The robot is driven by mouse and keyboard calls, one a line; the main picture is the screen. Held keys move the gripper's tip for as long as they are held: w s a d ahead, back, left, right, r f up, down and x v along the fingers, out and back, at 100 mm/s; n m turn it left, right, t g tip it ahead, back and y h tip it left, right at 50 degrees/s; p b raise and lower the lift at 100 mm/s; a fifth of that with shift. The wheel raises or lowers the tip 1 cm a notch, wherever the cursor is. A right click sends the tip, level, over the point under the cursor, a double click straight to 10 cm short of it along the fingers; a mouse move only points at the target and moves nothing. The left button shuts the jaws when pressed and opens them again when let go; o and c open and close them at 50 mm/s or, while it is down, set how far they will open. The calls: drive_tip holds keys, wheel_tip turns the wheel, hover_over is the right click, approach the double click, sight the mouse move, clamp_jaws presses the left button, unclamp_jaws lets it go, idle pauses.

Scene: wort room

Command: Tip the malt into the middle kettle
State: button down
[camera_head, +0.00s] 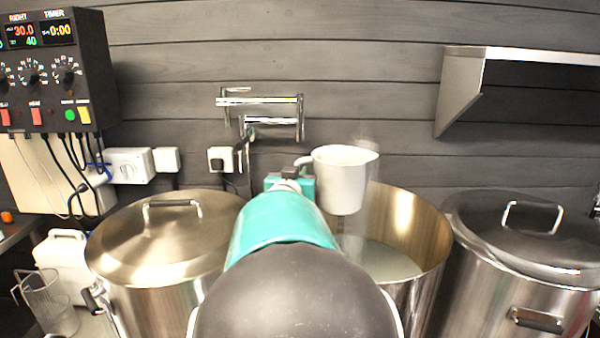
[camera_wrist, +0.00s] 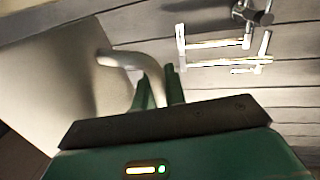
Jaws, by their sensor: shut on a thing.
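A white jug (camera_head: 343,180) is held over the open middle kettle (camera_head: 436,232), near its back left part. The jug looks close to upright in the head view; its contents do not show. In the wrist view the jug's wall (camera_wrist: 50,85) fills the left side. My gripper (camera_wrist: 160,92) is shut on the jug's curved handle (camera_wrist: 140,62); in the head view my gripper (camera_head: 298,172) is partly hidden by my arm. Pale cloudy liquid shows inside the middle kettle, with faint steam above it. My arm hides the kettle's front left.
A lidded kettle (camera_head: 165,240) stands left and another lidded kettle (camera_head: 520,240) right. A wall-mounted pot-filler tap (camera_head: 262,102) is behind the jug. A control box (camera_head: 60,75) hangs upper left, a shelf (camera_head: 520,55) upper right. A clear jug (camera_head: 48,300) and white canister (camera_head: 66,262) stand far left.

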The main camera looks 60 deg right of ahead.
wheel_tip(320, 180, up, 8)
drive_tip(key=s+m+g+h, duration=0.1)
drive_tip(key=m+g+h, duration=0.3)
drive_tip(key=m, duration=0.7)
drive_tip(key=s+a+r+m+g, duration=0.1)
drive_tip(key=s+m+g, duration=0.3)
drive_tip(key=s+m, duration=0.2)
drive_tip(key=s+a+r+m+g, duration=0.2)
drive_tip(key=s+m+g, duration=0.3)
drive_tip(key=m, duration=0.6)
drive_tip(key=shift+s+h, duration=0.3)
drive_tip(key=shift+s, duration=0.45)
drive_tip(key=shift+r, duration=0.1)
drive_tip(key=shift+a, duration=0.1)
